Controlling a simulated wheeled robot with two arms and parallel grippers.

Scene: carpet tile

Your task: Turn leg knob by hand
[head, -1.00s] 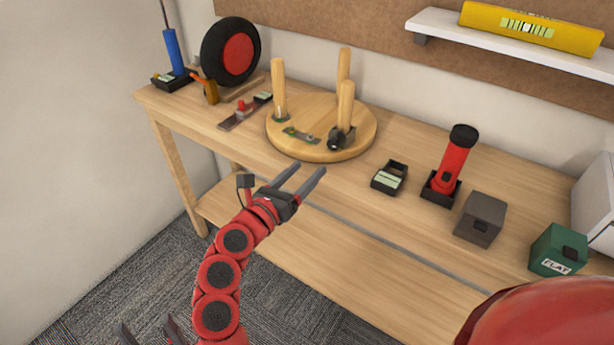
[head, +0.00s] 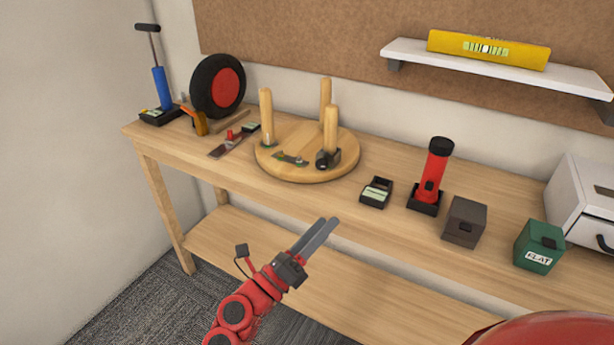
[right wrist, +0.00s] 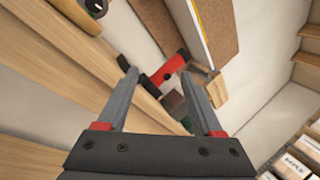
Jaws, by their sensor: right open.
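A round wooden stool top (head: 290,172) lies upside down on the bench, with several wooden legs (head: 266,115) standing up from it. A dark knob-like fitting (head: 327,158) sits at the foot of the front right leg (head: 330,130). Another metal plate (head: 290,159) lies on the stool top. My right gripper (head: 329,222) is open and empty, in front of the bench edge and below the stool, clear of it. Its two spread fingers also show in the right wrist view (right wrist: 160,73), with nothing between them. My left gripper is out of view.
Right of the stool stand a small black tray (head: 376,193), a red flashlight (head: 432,175), a grey box (head: 464,222) and a green box (head: 539,245). A wheel (head: 218,86) and blue pump (head: 161,90) are at left. A shelf (head: 490,68) holds a yellow level.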

